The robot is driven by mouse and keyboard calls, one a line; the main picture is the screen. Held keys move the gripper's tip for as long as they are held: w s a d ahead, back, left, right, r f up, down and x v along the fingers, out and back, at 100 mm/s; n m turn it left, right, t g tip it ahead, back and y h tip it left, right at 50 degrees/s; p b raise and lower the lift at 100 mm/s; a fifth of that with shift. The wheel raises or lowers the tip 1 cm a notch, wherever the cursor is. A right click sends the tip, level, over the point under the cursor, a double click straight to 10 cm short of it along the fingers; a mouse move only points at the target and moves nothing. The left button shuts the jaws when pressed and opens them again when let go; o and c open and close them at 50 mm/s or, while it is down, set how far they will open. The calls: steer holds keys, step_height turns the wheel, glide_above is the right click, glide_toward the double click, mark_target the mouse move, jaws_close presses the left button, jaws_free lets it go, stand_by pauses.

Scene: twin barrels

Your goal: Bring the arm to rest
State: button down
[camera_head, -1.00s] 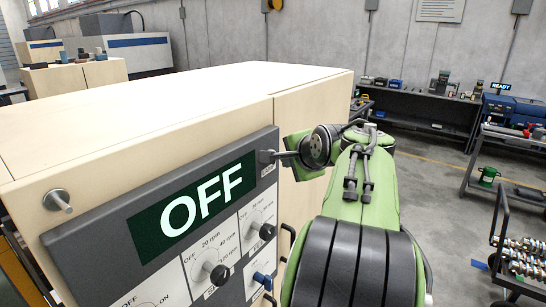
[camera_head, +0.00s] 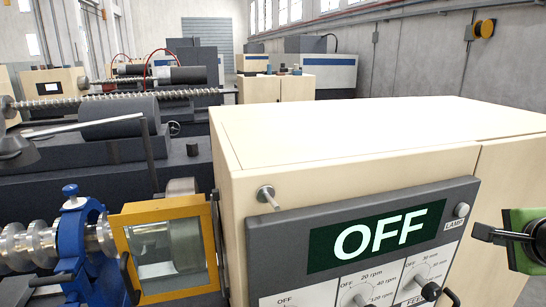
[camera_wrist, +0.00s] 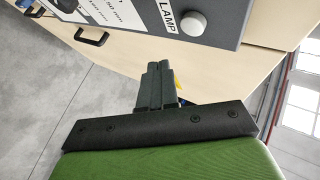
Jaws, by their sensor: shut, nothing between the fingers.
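My gripper (camera_head: 480,231) shows at the right edge of the head view, with its black fingers pointing left beside the grey control panel (camera_head: 262,245). In the wrist view the gripper's fingers (camera_wrist: 159,68) are together and empty. The white LAMP button (camera_head: 461,210) is up and left of the fingertips in the head view, with a gap between. In the wrist view the button (camera_wrist: 193,23) is beyond the fingers. The green and black hand is partly seen; the rest of my arm is outside the head view.
The panel's dark display (camera_head: 390,236) reads OFF. A metal peg (camera_head: 267,196) stands out near the panel's upper left. The beige cabinet (camera_head: 370,125) is behind it. A yellow-framed window box (camera_head: 168,248) and blue clamp (camera_head: 85,240) are at left. Open floor (camera_wrist: 40,90) shows in the wrist view.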

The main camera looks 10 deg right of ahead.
steer(key=w+a+f+n+y+b, duration=0.1)
steer(key=a+f+n, duration=0.1)
steer(key=a, duration=0.4)
steer(key=w+a+f+n+y+b, duration=0.1)
steer(key=a+f+n, duration=0.2)
steer(key=a, duration=0.4)
steer(key=w+a+f+n+g+y+b, duration=0.1)
steer(key=a+f+n, duration=0.1)
steer(key=a+n, duration=0.2)
steer(key=shift+a+f+y, duration=0.15)
steer(key=shift+a+f, duration=0.05)
steer(key=shift+a, duration=0.55)
steer(key=shift+a+f+y, duration=0.15)
steer(key=shift+a+f, duration=0.05)
steer(key=shift+a, duration=0.55)
steer(key=s+a+f+n+g+y+b, duration=0.1)
steer(key=s+a+f+n+g+b, duration=0.2)
steer(key=s+a+f+n, duration=0.9)
steer(key=shift+s+a+f+n+y, duration=0.25)
steer(key=shift+s+a+n+y, duration=0.2)
steer(key=shift+a, duration=0.3)
